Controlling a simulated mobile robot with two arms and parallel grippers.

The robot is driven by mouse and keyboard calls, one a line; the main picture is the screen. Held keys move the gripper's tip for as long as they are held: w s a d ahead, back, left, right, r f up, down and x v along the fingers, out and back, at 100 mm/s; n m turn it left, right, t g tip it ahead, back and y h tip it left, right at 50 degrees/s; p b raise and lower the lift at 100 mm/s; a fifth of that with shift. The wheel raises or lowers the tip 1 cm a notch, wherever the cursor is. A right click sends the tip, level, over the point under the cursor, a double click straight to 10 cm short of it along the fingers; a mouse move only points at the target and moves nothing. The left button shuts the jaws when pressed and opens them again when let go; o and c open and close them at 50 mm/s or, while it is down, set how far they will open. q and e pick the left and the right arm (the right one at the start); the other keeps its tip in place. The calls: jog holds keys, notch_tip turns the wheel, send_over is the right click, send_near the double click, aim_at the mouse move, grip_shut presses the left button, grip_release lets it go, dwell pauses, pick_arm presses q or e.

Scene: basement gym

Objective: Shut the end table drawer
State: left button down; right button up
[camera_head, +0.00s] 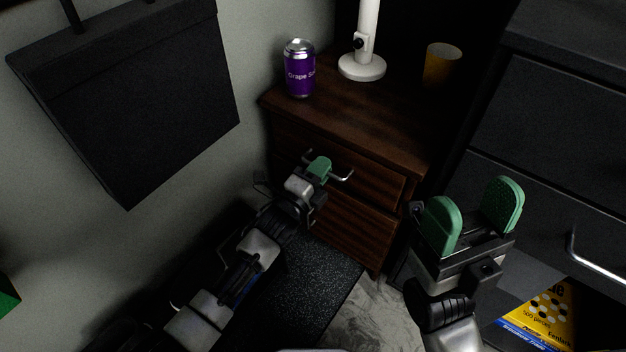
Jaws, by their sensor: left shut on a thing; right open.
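The brown wooden end table (375,120) stands against the wall in the upper middle of the head view. Its upper drawer (375,181) has a metal bar handle (343,177). The drawer front looks nearly flush with the table; I cannot tell whether a small gap is left. My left gripper (318,169) is shut on the drawer handle, with a green fingertip at the bar. My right gripper (474,214) is open and empty, in front of the dark cabinet and apart from the end table.
On the table top stand a purple grape soda can (299,70), a white lamp base (362,66) and an amber cup (441,64). A dark cabinet (555,130) with an open lower drawer holding a yellow game box (548,312) is at right. A black mat (315,285) lies below.

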pick_arm(q)
jog(key=shift+w+d, duration=0.15)
jog(key=shift+w, duration=0.15)
jog(key=c, duration=1.2)
grip_release()
jog(key=shift+w+d, duration=0.1)
jog(key=shift+d, duration=0.05)
jog(key=p+v, duration=0.3)
jog(key=v, duration=0.8)
jog(key=shift+p, duration=0.3)
